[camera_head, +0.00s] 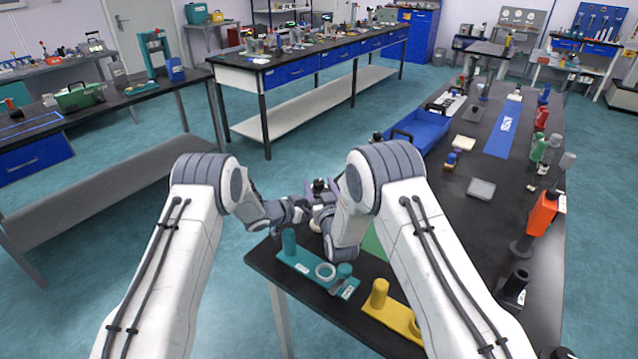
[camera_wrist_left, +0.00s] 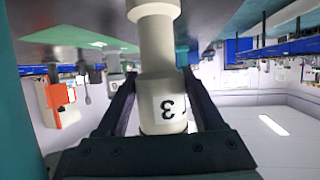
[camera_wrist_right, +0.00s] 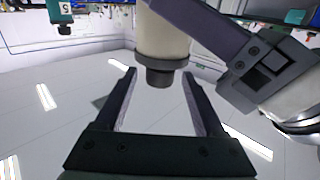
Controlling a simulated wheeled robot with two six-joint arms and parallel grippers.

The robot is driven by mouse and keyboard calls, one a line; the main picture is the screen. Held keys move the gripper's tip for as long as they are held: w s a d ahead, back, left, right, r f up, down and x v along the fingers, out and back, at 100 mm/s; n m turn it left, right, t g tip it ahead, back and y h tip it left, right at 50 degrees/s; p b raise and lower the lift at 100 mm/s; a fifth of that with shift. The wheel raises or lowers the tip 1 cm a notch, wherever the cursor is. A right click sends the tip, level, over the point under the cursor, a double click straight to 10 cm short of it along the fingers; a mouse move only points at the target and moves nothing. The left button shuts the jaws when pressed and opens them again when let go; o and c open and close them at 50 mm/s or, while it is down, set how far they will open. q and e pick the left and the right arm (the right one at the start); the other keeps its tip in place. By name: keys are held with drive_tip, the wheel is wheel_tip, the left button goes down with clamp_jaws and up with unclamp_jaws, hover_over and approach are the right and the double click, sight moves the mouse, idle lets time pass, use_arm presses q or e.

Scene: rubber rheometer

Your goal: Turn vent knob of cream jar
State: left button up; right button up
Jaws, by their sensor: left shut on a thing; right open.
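The cream jar (camera_wrist_left: 163,60) is marked with a 3 and stands between the two fingers of my left gripper (camera_wrist_left: 158,92), which is shut on it. In the right wrist view the cream jar (camera_wrist_right: 163,35) shows with its dark vent knob (camera_wrist_right: 158,76), and a left gripper finger crosses beside it. My right gripper (camera_wrist_right: 159,75) is open, with the knob between its fingertips in the picture; I cannot tell whether they touch it. In the head view the dark knob (camera_head: 319,185) shows above the grippers, while my right arm hides most of the jar.
The black table (camera_head: 495,215) extends to the right. A teal fixture (camera_head: 300,262) and a yellow fixture (camera_head: 385,310) stand at its near edge.

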drive_tip(key=shift+x, duration=0.75)
clamp_jaws()
drive_tip(key=shift+a+m+h, duration=0.1)
drive_tip(key=shift+m+h, duration=0.4)
drive_tip(key=shift+h, duration=0.6)
unclamp_jaws()
